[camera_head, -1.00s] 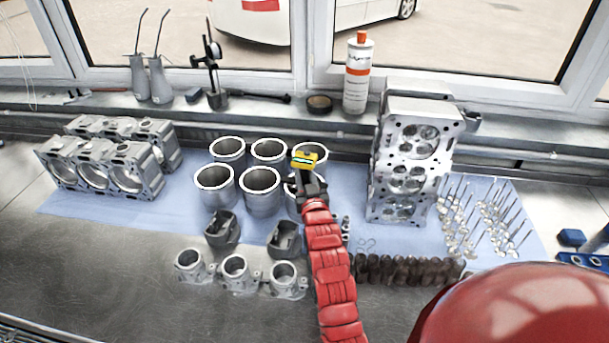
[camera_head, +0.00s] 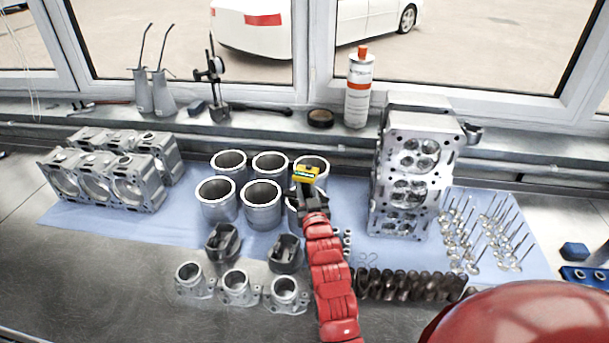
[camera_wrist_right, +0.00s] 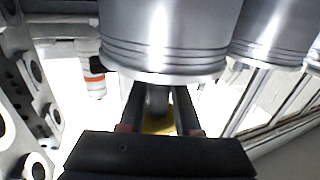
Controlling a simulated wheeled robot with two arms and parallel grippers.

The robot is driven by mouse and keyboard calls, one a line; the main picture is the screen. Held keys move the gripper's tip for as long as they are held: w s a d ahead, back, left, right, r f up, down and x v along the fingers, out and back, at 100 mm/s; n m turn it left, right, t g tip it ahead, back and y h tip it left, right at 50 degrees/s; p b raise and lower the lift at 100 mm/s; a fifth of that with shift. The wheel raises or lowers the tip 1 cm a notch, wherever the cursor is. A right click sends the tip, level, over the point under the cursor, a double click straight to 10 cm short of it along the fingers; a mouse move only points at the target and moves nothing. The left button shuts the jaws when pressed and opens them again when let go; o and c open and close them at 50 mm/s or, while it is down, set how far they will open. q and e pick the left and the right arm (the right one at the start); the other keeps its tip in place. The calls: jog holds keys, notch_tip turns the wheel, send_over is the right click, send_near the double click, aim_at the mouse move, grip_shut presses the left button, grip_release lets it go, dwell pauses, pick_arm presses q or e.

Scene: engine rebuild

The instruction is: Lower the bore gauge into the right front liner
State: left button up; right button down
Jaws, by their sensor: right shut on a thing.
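The bore gauge shows as a yellow block with a small teal display (camera_head: 306,174) in the head view. My right gripper (camera_head: 309,193) is shut on it just below the block. In the wrist view, a bit of yellow (camera_wrist_right: 158,125) shows between the fingers (camera_wrist_right: 160,110). The right front liner (camera_head: 291,208) is mostly hidden behind my gripper and arm. The gauge's lower part is hidden, so I cannot tell whether it is inside the liner. A large grey cylinder (camera_wrist_right: 170,40) is close to the fingers in the wrist view. My left gripper is not in view.
Other liners (camera_head: 217,198) stand to the left and behind. Pistons (camera_head: 222,243) and small cylinders (camera_head: 236,287) stand in front. A cylinder head (camera_head: 408,185) stands to the right, with valves (camera_head: 480,235) beyond it. An engine block (camera_head: 110,178) is at left.

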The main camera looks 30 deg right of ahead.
aim_at(306, 171)
dwell(0.4)
jog(key=shift+r, duration=3)
jog(key=shift+r, duration=0.1)
